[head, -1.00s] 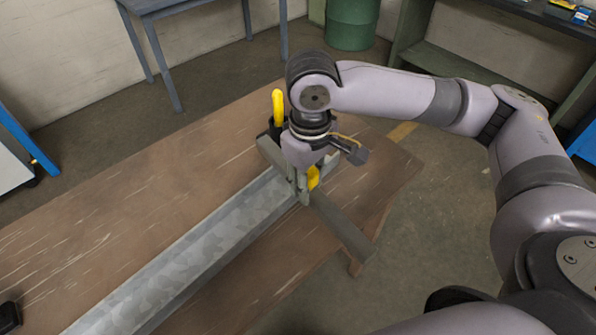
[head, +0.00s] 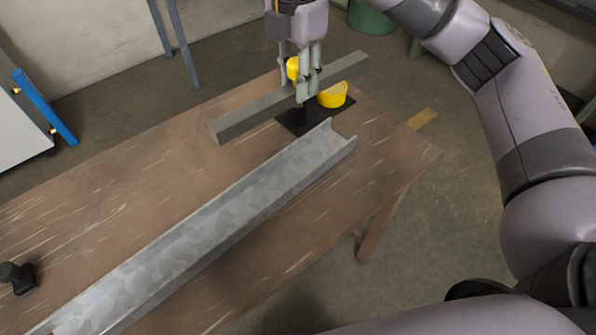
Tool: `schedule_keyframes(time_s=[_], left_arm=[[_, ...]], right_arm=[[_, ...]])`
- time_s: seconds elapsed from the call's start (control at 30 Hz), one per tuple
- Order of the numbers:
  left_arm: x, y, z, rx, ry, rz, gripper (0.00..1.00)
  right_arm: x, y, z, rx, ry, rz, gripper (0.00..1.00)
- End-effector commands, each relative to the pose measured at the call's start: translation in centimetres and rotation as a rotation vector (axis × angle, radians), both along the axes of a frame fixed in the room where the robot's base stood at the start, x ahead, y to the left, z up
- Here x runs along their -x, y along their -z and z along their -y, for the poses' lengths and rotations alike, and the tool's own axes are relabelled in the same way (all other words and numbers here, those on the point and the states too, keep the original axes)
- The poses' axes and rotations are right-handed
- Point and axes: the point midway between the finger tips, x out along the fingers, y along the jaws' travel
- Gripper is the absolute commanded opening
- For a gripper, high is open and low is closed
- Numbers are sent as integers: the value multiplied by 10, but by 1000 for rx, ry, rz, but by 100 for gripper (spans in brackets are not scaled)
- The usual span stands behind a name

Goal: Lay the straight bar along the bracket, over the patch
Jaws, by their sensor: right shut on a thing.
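The straight bar (head: 246,119) is a long grey piece. My right gripper (head: 305,93) is shut on it near its middle and holds it beyond the bracket's far right end. The bracket (head: 200,235) is a long galvanized channel lying on the table from the lower left to the middle right. The bar lies to the back-left side of the bracket's far end, apart from it in the picture and at a slightly flatter slant. I cannot make out the patch for certain on the bracket. My left gripper is not in view.
A black pad (head: 290,126) lies behind the bracket's far end, with a yellow item (head: 334,95) by it, partly behind my gripper. A small black object (head: 20,277) stands at the table's left. The brown table (head: 130,190) is mostly clear.

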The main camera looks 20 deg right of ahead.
Motion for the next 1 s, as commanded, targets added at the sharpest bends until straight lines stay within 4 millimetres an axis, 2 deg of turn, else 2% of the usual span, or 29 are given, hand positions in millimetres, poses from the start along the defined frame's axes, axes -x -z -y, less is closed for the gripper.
schedule_keyframes(time_s=[0.13,0.3,0.6,0.7,1.0], left_arm=[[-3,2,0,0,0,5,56],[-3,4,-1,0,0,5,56],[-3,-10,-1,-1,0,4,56],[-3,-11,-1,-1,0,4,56],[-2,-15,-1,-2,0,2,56]], right_arm=[[0,21,-1,-2,-17,-5,0],[1,61,-1,-2,-16,-5,0],[0,125,0,0,-13,-2,0],[0,141,0,-1,-13,-1,0],[0,165,0,-1,-12,-1,0]])
